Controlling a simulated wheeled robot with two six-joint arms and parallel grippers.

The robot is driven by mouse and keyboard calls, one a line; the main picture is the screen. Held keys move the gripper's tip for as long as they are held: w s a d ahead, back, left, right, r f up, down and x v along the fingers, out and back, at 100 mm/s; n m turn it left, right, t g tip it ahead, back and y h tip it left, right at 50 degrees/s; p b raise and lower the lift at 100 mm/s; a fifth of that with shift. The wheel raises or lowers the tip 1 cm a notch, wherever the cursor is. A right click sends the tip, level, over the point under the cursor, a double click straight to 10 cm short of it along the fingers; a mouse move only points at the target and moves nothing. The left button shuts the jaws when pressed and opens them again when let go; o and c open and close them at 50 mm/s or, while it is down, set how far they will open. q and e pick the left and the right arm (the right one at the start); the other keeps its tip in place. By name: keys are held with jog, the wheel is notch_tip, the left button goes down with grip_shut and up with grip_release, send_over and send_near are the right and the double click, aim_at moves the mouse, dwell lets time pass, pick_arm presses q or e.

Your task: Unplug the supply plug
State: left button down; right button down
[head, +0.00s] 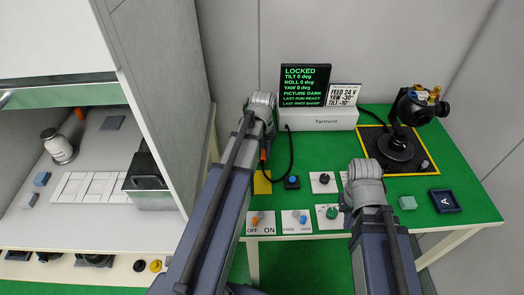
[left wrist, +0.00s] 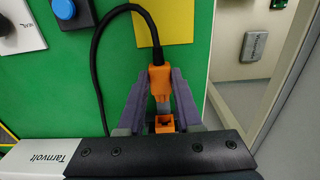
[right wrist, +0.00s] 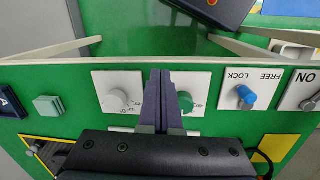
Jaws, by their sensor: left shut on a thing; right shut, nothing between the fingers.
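The orange supply plug (left wrist: 159,76) with its black cable is between the fingers of my left gripper (left wrist: 160,84), which is shut on it. A grey tip shows below the plug, toward an orange socket (left wrist: 165,124) with a dark opening. I cannot tell whether the tip touches the socket. In the head view a bit of orange (head: 264,155) shows beside my left arm, whose fingers are hidden. My right gripper (right wrist: 159,76) is shut and empty, over the panel between a white knob (right wrist: 117,101) and a green knob (right wrist: 184,102).
The Tarnvolt box (head: 320,120) carries a screen (head: 304,86) reading LOCKED and PICTURE DARK. A gimbal camera (head: 405,125) stands on a black pad at right. OFF/ON (head: 260,222) and FREE/LOCK (head: 297,221) switches line the front. A shelf unit (head: 165,80) stands left.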

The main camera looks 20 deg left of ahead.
aim_at(262, 156)
jog(key=shift+r, duration=0.1)
